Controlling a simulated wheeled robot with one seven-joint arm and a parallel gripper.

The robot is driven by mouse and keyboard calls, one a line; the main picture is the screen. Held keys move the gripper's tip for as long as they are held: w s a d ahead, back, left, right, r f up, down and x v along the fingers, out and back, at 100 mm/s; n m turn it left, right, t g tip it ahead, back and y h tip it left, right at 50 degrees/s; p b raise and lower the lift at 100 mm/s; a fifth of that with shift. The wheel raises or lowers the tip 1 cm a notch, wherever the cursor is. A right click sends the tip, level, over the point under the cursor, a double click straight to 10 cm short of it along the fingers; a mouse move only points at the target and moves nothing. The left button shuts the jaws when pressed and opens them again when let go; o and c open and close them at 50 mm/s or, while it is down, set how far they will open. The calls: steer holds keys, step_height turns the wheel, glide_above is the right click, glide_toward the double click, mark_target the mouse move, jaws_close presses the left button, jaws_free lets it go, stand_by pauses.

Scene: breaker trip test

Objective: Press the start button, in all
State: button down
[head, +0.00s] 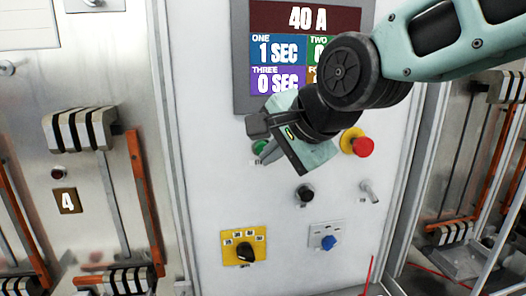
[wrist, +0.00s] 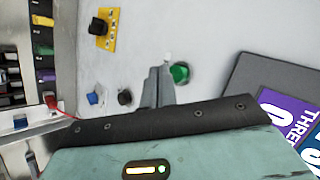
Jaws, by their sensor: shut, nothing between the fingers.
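The green button (head: 260,146), which I take for the start button, is on the white panel (head: 212,190) below the display. In the head view my gripper (head: 267,153) is in front of the panel and partly covers the button. The display (head: 290,50) reads 40 A, ONE 1 SEC and THREE 0 SEC; my arm hides parts of TWO and FOUR.
A red mushroom button (head: 363,147) on a yellow base is right of my gripper. Below are a black knob (head: 304,193), a metal toggle (head: 369,191), a yellow-plated selector (head: 245,250) and a blue knob (head: 328,242). Breaker bays with bars flank the panel.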

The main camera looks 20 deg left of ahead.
steer(key=shift+s+d+b, duration=0.55)
steer(key=shift+s+d, duration=0.1)
steer(key=shift+s, duration=0.35)
steer(key=shift+s+d+b, duration=0.55)
steer(key=shift+s+d, duration=0.05)
steer(key=shift+s, duration=0.4)
steer(key=s+d+f+n+g+h+b, duration=0.3)
steer(key=s+d+f+n, duration=0.3)
steer(key=d+f, duration=0.7)
steer(key=s+d+f+n+g+h+b, duration=0.2)
steer(key=s+d+f+n, duration=0.4)
steer(key=s+d+f, duration=0.3)
steer(key=d+f+h+b, duration=0.1)
steer(key=d+f+h, duration=0.1)
steer(key=d+f, duration=0.2)
steer(key=shift+s+d+f+n+g+b, duration=0.2)
steer(key=shift+s+f+n+g+b, duration=0.1)
steer(key=shift+s+f+g+b, duration=0.15)
steer(key=shift+w+a, duration=0.1)
